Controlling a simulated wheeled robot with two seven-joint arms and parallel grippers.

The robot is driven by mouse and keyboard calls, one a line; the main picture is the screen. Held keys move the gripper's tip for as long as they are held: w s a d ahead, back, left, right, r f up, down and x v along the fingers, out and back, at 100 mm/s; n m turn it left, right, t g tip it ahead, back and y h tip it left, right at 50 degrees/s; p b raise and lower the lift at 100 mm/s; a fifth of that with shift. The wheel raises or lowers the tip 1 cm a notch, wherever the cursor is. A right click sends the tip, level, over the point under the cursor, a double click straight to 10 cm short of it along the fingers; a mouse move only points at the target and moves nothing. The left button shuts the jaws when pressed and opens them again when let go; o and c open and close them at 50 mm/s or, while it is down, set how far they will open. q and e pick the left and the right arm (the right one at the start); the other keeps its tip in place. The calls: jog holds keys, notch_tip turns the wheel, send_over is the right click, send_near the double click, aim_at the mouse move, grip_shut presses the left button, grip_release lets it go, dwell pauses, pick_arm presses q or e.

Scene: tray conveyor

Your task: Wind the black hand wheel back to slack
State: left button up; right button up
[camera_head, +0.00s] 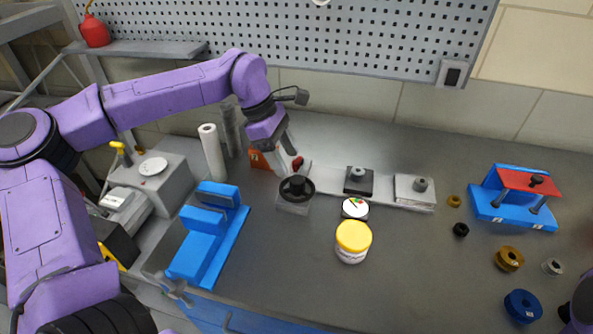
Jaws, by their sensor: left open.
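The black hand wheel (297,188) lies flat on a small grey block, with a black knob rising at its middle. The block stands at the left end of a long pale metal rail (328,182). A round dial (355,207) with a white face and green and red marks is just right of and in front of the wheel. My left gripper (291,164) is open just behind and above the wheel, pointing down. Its fingers are small here, and I cannot tell whether they touch anything. A small red part shows beside its tips. My right gripper is not in view.
A yellow-lidded white jar (352,241) stands in front of the dial. A blue vise (211,235) is at the left. A black-topped block (358,181) and a grey block (415,190) sit along the rail. A blue-and-red fixture (512,196) and several loose rings lie right.

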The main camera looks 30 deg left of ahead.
aim_at(296, 179)
pick_arm(q)
jog(key=x, duration=0.5)
jog(key=shift+w+f, duration=0.15)
jog(key=shift+d+f, duration=0.2)
jog(key=shift+f, duration=0.3)
jog(key=c, duration=1)
jog(key=shift+c, duration=0.2)
jog(key=shift+n, duration=0.3)
